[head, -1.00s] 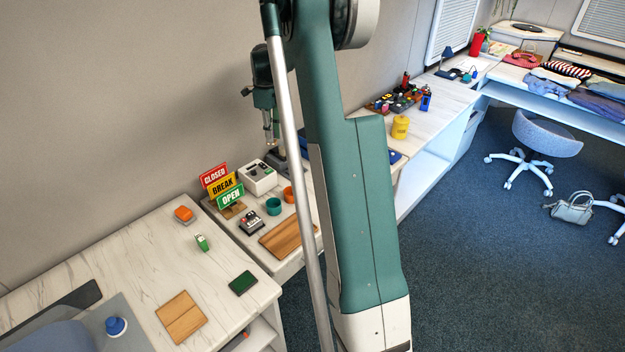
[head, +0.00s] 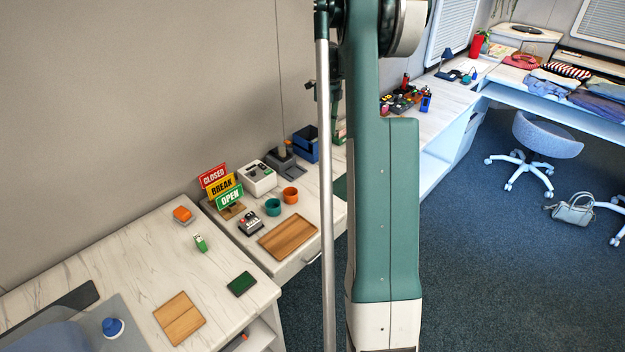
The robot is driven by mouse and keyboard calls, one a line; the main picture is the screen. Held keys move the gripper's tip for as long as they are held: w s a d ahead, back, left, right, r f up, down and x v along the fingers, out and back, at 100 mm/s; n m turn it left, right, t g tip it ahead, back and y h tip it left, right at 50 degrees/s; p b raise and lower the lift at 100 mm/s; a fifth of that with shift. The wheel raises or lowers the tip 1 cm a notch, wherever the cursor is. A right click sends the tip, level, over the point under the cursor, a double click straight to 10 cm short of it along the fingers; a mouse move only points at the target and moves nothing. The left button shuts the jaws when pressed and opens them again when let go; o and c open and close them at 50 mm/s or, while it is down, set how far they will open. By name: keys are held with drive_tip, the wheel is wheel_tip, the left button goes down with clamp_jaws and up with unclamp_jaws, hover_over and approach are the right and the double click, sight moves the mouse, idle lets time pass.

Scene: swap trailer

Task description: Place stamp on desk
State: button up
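No object is plainly recognisable as the stamp. A small round object with a blue knob (head: 113,327), perhaps a stamp, stands at the lower left of the near marble-topped desk (head: 110,255). A small green-and-white object (head: 200,242) and an orange block (head: 183,214) also stand on this desk. A dark green pad (head: 241,284) lies near its right edge. My gripper (head: 337,125) is mostly hidden behind my green arm, over the counter beyond the desk; its fingers and anything between them cannot be made out.
The adjoining counter holds CLOSED, BREAK and OPEN signs (head: 221,187), a white device (head: 257,178), teal (head: 273,207) and orange (head: 290,195) cups, a wooden board (head: 287,237) and a blue tray (head: 306,144). A wooden board (head: 179,319) lies on the desk. The desk's middle is clear.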

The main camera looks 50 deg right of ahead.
hover_over(325, 178)
wheel_tip(325, 178, down, 11)
drive_tip(key=shift+w+f, duration=0.1)
drive_tip(key=shift+f, duration=0.1)
idle(0.3)
drive_tip(key=shift+f+b, duration=0.45)
drive_tip(key=shift+f, duration=2.6)
drive_tip(key=shift+f+b, duration=0.3)
drive_tip(key=shift+f, duration=1.55)
drive_tip(key=shift+f, duration=0.2)
drive_tip(key=o, duration=0.9)
drive_tip(key=shift+c, duration=0.2)
drive_tip(key=shift+r, duration=0.2)
wheel_tip(325, 178, up, 12)
drive_tip(key=p, duration=0.1)
drive_tip(key=shift+p, duration=0.3)
